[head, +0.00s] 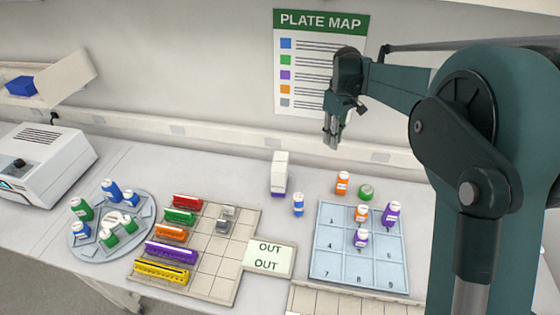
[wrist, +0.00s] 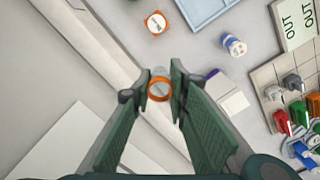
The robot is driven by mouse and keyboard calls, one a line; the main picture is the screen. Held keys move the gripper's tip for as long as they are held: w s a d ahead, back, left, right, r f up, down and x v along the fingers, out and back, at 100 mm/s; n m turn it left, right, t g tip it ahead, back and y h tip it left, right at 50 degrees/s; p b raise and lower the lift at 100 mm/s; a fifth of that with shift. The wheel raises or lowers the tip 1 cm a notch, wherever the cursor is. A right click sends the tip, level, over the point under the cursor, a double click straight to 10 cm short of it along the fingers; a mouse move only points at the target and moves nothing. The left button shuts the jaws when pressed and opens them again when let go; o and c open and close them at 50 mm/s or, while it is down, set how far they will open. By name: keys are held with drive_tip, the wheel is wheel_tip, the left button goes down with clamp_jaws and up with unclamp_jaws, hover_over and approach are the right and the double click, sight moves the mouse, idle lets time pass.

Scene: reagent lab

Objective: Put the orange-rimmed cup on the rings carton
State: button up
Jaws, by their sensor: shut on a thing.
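My gripper (head: 333,132) is raised above the back of the bench, near the wall. In the wrist view its fingers (wrist: 162,82) are closed on the orange-rimmed cup (wrist: 160,89), a small clear cup with an orange ring. The cup is hard to make out in the head view. A white carton with a purple band (head: 279,172) stands at the back of the bench, left of and below my gripper in the head view. It also shows in the wrist view (wrist: 228,97), right of the fingers. I cannot read a label on it, so I cannot confirm that it is the rings carton.
A blue bottle (head: 298,204) stands close beside the carton. An orange bottle (head: 343,183) and a green-capped one (head: 366,192) stand behind the numbered blue tray (head: 333,215). A tiled rack (head: 246,222) with coloured strips and a round bottle tray (head: 80,248) are left.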

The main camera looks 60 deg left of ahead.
drive_tip(key=s+a+r, duration=0.2)
drive_tip(key=s+a, duration=0.2)
drive_tip(key=s, duration=0.5)
drive_tip(key=s+a+r, duration=0.2)
drive_tip(key=s+a, duration=0.3)
drive_tip(key=s, duration=0.3)
drive_tip(key=shift+s+a+r+p, duration=0.2)
drive_tip(key=shift+s+a+p, duration=0.15)
drive_tip(key=shift+p, duration=0.1)
hover_over(280, 161)
drive_tip(key=shift+f, duration=3.1)
drive_tip(key=shift+p, duration=0.3)
drive_tip(key=shift+f, duration=1.9)
drive_tip(key=shift+f, duration=0.2)
drive_tip(key=o, duration=0.8)
